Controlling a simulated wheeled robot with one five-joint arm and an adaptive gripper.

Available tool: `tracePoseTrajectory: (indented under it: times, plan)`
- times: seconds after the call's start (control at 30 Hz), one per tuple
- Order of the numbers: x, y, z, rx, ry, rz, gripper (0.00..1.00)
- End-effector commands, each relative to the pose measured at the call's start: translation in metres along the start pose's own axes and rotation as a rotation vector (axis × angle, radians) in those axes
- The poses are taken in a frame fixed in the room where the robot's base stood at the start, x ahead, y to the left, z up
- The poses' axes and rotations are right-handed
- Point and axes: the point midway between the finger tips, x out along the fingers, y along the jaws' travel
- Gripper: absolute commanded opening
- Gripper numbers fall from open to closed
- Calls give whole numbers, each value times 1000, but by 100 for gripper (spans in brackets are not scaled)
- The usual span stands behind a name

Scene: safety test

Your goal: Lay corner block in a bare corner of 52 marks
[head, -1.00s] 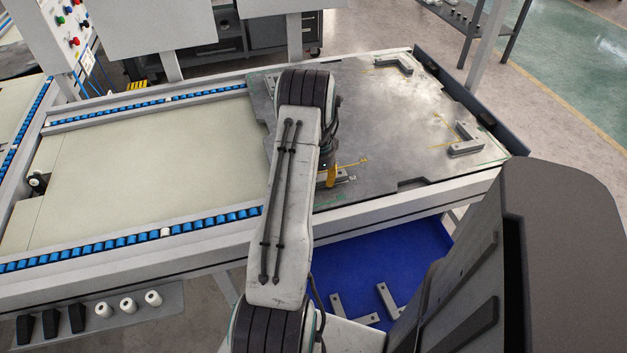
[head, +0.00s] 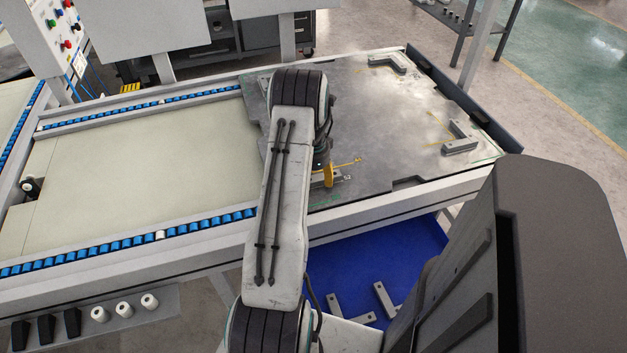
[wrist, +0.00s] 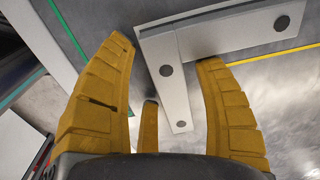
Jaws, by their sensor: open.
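A grey L-shaped corner block (head: 336,180) lies on the dark metal plate (head: 380,115) beside the mark 52 (head: 347,178). In the wrist view the corner block (wrist: 235,32) lies flat, with dark round holes. One leg runs down between the yellow fingers and the other runs to the upper right. My gripper (wrist: 165,58) is open around the first leg, with gaps visible beside it. In the head view my gripper (head: 328,175) is low at the plate's near edge, partly hidden by my arm. Two more corner blocks sit at the far corner (head: 390,64) and right corner (head: 459,142).
Yellow and green lines mark the plate around the block. A blue tray (head: 420,262) below the table holds loose grey blocks (head: 383,300). A roller conveyor (head: 130,240) borders the pale panel at left. The plate's middle is clear.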

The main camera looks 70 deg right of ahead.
Motion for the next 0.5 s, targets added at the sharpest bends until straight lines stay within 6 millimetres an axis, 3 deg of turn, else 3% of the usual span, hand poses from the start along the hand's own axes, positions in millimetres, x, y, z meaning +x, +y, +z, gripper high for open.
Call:
tracePoseTrajectory:
  times: [0.5]
  plan:
    - [-83,-1,-1,0,2,-5,63]
